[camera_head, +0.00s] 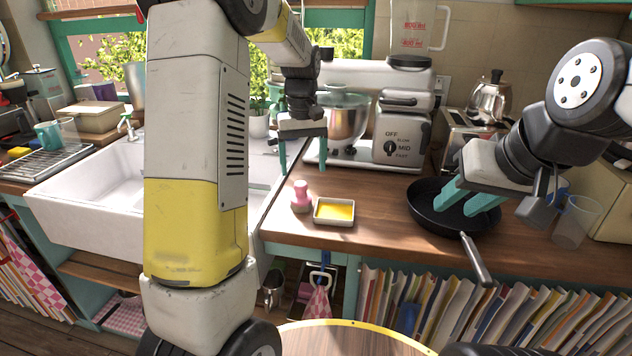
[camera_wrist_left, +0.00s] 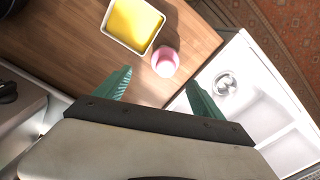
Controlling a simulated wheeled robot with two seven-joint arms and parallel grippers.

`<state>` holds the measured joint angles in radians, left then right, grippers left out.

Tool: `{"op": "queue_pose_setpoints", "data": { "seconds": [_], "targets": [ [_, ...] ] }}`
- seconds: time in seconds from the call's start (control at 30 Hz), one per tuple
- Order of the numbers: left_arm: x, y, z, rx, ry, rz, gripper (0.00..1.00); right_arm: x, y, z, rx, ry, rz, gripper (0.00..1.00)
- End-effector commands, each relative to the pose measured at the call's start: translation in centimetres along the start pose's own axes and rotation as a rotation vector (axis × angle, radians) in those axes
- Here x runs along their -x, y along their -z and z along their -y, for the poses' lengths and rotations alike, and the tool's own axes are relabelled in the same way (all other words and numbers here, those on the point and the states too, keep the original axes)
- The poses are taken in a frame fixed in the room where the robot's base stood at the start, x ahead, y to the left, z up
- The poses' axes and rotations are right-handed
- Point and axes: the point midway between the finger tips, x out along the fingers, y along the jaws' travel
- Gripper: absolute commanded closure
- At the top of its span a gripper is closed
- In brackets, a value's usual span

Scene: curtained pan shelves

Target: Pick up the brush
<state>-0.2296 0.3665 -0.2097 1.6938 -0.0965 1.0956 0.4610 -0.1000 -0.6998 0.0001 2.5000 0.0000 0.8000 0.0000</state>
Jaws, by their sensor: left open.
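The brush (camera_head: 301,197) appears as a small pink upright item on the wooden counter, just left of a white square dish of yellow liquid (camera_head: 334,212). Its bristles cannot be made out. In the left wrist view the brush (camera_wrist_left: 165,62) is seen from above, beside the dish (camera_wrist_left: 133,22). My left gripper (camera_head: 303,163) is open and empty, pointing down above the brush and not touching it. In the left wrist view its fingertips (camera_wrist_left: 158,80) are spread, with the brush just beyond the gap. My right gripper (camera_head: 453,209) is open over the black pan (camera_head: 425,196).
A white sink (camera_head: 85,190) lies left of the counter (camera_head: 375,225). A stand mixer (camera_head: 401,125) stands behind the dish. The pan's handle (camera_head: 476,260) juts over the front edge. A clear cup (camera_head: 575,222) stands at right.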

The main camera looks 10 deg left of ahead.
Motion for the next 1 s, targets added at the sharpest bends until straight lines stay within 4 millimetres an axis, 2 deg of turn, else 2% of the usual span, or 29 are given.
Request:
{"op": "queue_pose_setpoints", "data": {
  "seconds": [0.5, 0.63, 0.83, 0.87, 1.0],
  "targets": [
    [-6.6, -0.7, 0.9, 0.0, 0.002, 0.004, 0.21, 0.0, 0.0, 0.0, 0.0, 0.0, 0.0, 0.64],
    [-7.4, -0.6, 0.9, 0.0, 0.0, 0.001, 0.21, 0.0, 0.0, 0.0, 0.0, 0.0, 0.0, 0.64],
    [-7.4, -0.6, 0.9, 0.0, 0.0, 0.001, 0.21, 0.0, 0.0, 0.0, 0.0, 0.0, 0.0, 0.64],
    [-7.4, -0.6, 0.9, 0.0, 0.0, 0.001, 0.25, 0.0, 0.0, 0.0, 0.0, 0.0, 0.0, 0.64],
    [-7.4, -0.6, 0.9, 0.0, 0.0, 0.0, 0.53, 0.0, 0.0, 0.0, 0.0, 0.0, 0.0, 0.64]
  ]
}}
